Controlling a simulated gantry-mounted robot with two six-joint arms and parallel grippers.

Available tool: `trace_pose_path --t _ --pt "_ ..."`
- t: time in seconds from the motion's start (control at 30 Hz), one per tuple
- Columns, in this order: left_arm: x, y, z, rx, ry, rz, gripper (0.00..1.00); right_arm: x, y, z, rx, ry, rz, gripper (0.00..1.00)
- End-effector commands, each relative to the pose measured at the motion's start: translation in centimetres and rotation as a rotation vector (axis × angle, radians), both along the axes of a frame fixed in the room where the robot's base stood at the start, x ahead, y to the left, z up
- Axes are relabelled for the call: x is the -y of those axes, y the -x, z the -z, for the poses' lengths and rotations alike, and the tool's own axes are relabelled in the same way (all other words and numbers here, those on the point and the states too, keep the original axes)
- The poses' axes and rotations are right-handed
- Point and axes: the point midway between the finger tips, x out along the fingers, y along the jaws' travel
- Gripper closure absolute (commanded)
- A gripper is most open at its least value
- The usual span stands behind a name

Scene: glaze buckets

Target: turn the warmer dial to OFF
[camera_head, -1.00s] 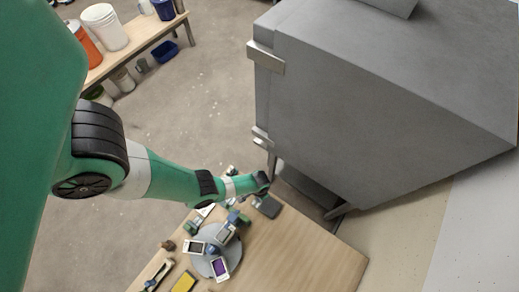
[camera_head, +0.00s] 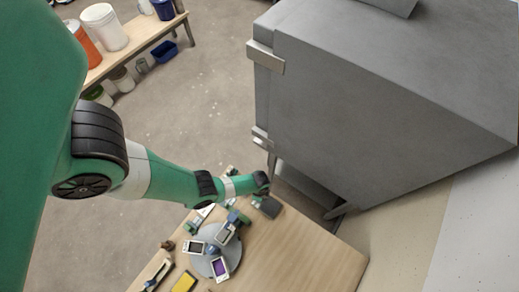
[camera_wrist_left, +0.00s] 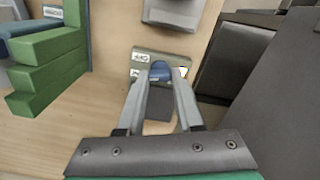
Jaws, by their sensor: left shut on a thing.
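The warmer dial (camera_wrist_left: 160,71) is a small blue knob on a grey-green panel (camera_wrist_left: 150,54) in the left wrist view. Small white labels sit left of the knob and a white-and-yellow mark sits right of it; their lettering is too small to read surely. My left gripper (camera_wrist_left: 162,82) has its two grey fingers around the knob, shut on it. In the head view my green left arm reaches down to the wooden table, and its wrist hides the fingertips and the dial. My right gripper is in neither view.
A large grey cabinet (camera_head: 380,120) stands right of the arm. The wooden table (camera_head: 300,250) holds a grey round tray (camera_head: 203,266) with small devices and a yellow block (camera_head: 184,282). Green stacked blocks (camera_wrist_left: 48,65) stand left of the fingers.

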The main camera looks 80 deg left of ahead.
Motion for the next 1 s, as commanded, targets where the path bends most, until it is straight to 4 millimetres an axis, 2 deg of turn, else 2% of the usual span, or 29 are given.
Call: trace_pose_path --t 0.6,1.0 --pt "0.04 0.1 0.08 -0.001 0.0 0.551 1.0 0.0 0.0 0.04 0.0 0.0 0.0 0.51" --pt "0.05 0.11 0.09 -0.001 0.0 0.733 1.0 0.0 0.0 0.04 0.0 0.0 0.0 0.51"
